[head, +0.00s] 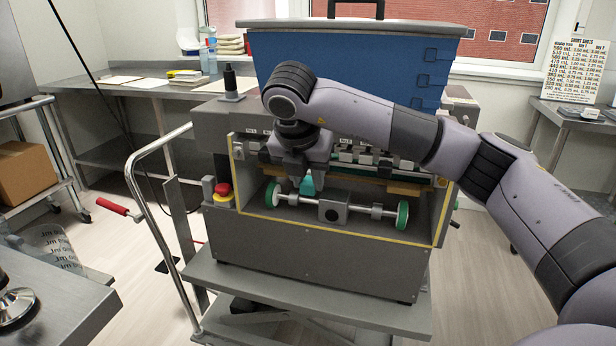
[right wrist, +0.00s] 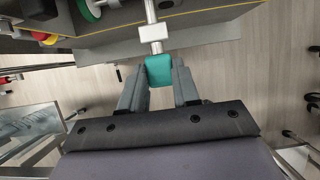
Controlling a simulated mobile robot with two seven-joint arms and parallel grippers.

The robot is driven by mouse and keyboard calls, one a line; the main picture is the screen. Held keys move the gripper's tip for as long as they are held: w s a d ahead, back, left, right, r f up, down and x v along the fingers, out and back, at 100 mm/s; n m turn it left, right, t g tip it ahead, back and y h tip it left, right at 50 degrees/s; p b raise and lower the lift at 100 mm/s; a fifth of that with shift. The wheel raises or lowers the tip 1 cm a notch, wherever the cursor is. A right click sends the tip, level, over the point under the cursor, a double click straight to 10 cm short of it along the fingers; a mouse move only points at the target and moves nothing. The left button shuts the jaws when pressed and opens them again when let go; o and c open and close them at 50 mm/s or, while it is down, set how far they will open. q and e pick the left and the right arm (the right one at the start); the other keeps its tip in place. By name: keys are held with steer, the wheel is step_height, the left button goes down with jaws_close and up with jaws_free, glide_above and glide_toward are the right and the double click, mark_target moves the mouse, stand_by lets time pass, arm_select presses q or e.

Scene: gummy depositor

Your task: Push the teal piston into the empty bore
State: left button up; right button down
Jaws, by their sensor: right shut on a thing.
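My right gripper (head: 306,182) reaches into the front opening of the depositor (head: 310,262) and points down. It is shut on the teal piston (head: 307,186), whose lower part shows below the fingers. In the right wrist view the piston (right wrist: 159,70) sits between the two fingertips (right wrist: 160,84), close to a metal bar and collar. A row of grey blocks with small labels (head: 345,156) runs behind the gripper. The empty bore cannot be made out; my arm covers part of that row. My left gripper is not in view.
A bar with green-rimmed white end wheels (head: 402,215) and a central block (head: 333,211) crosses the opening just below the piston. A blue hopper (head: 350,68) stands above. A red stop button (head: 223,190) and a cart handle (head: 140,190) are at the left.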

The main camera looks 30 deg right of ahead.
steer(key=shift+w+d, duration=0.1)
steer(key=w+d, duration=0.3)
steer(key=shift+d+p, duration=0.2)
steer(key=shift+p, duration=0.2)
steer(key=shift+w+d, duration=0.3)
steer(key=shift+d, duration=0.1)
steer(key=shift+w+d, duration=0.1)
steer(key=shift+d, duration=0.1)
steer(key=shift+w+d+p, duration=0.9)
steer(key=shift+w+d, duration=0.5)
steer(key=shift+d, duration=0.1)
